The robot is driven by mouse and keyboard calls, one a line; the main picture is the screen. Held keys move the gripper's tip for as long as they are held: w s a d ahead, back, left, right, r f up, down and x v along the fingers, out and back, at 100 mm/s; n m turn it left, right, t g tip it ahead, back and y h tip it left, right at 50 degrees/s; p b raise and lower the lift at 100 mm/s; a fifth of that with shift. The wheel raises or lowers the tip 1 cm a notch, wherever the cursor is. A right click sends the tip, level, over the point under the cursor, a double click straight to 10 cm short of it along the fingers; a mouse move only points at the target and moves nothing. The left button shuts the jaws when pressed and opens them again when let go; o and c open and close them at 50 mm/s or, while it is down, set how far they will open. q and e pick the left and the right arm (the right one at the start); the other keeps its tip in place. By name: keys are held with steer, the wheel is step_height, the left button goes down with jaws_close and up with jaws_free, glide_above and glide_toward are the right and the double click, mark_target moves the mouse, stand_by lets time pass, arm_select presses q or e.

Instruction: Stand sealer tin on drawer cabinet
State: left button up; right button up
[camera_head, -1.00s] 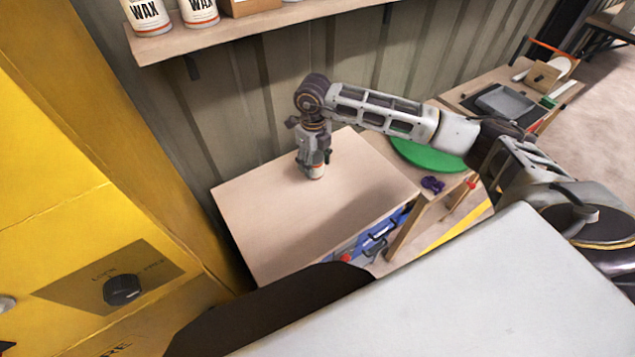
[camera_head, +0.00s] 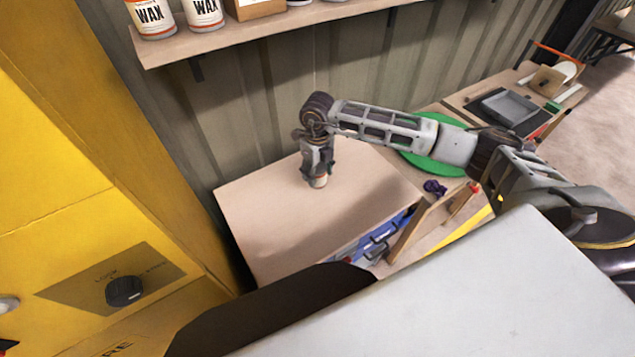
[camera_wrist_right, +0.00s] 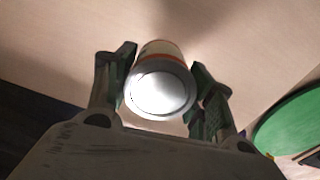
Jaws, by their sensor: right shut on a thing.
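The sealer tin, white with an orange band, is at my right gripper's fingertips over the drawer cabinet's wooden top (camera_head: 265,215). In the right wrist view the tin (camera_wrist_right: 160,85) shows its round silvery end between the two green-padded fingers. My right gripper (camera_head: 318,172) points down and is shut on the tin. The tin's lower part (camera_head: 317,183) shows just below the fingers in the head view, upright, at or very near the top; I cannot tell whether it touches. Blue drawer fronts (camera_head: 360,246) show on the cabinet's front. My left gripper is not in view.
A yellow cabinet (camera_head: 60,150) with a dark knob stands at left. A shelf (camera_head: 270,32) with wax tins hangs above. To the right, a bench holds a green disc (camera_head: 440,160), a purple item (camera_head: 434,187) and a grey tray (camera_head: 508,107). The cabinet top around the tin is clear.

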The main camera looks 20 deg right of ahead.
steer(key=shift+f, duration=0.9)
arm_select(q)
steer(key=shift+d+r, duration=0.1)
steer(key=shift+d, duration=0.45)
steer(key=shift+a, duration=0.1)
